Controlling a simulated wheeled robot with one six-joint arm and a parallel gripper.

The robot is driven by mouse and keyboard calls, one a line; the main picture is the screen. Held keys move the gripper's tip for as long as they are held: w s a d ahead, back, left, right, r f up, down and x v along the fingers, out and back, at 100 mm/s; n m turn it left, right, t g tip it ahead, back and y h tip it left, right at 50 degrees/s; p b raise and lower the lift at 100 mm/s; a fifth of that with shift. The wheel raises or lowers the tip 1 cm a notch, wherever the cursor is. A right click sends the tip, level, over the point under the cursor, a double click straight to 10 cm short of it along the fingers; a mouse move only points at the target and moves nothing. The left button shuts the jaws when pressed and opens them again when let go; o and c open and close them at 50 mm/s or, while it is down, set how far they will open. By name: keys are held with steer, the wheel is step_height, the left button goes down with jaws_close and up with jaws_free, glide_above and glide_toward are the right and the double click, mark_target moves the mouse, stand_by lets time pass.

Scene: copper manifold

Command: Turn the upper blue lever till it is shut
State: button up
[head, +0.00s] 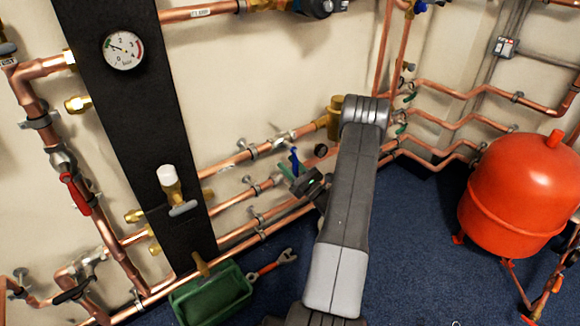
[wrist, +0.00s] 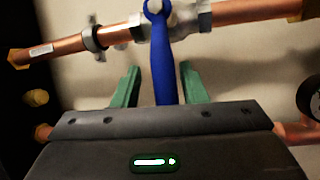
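A blue lever (wrist: 162,62) sits on a metal valve (wrist: 185,18) in a copper pipe in the wrist view. It points down from its pivot, across the line of the pipe. In the head view the blue lever (head: 294,160) shows small beside my gripper (head: 295,174). In the wrist view the two green fingers of my gripper (wrist: 159,72) stand apart, one on each side of the lever. A gap shows between the lever and each finger. The lever's lower end is hidden behind my gripper's body. A second blue lever below it is not clearly seen.
Copper pipes (head: 232,160) run along the wall close to my gripper. A dark panel with a gauge (head: 123,50) stands left. A green bin (head: 213,293) and a wrench (head: 273,264) lie below. A red tank (head: 520,190) stands right; blue floor between is clear.

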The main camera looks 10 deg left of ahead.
steer(key=p+v, duration=0.2)
steer(key=v, duration=1.1)
steer(key=shift+s+d+f+p, duration=0.15)
steer(key=shift+s+d+p, duration=0.05)
steer(key=shift+d+p, duration=0.1)
steer(key=b+x, duration=0.2)
steer(key=x, duration=1)
steer(key=shift+w+a+b, duration=0.25)
steer(key=shift+a+b, duration=0.05)
steer(key=shift+w+a+r, duration=0.3)
steer(key=shift+a+r, duration=0.1)
steer(key=shift+r, duration=0.05)
steer(key=shift+d, duration=0.1)
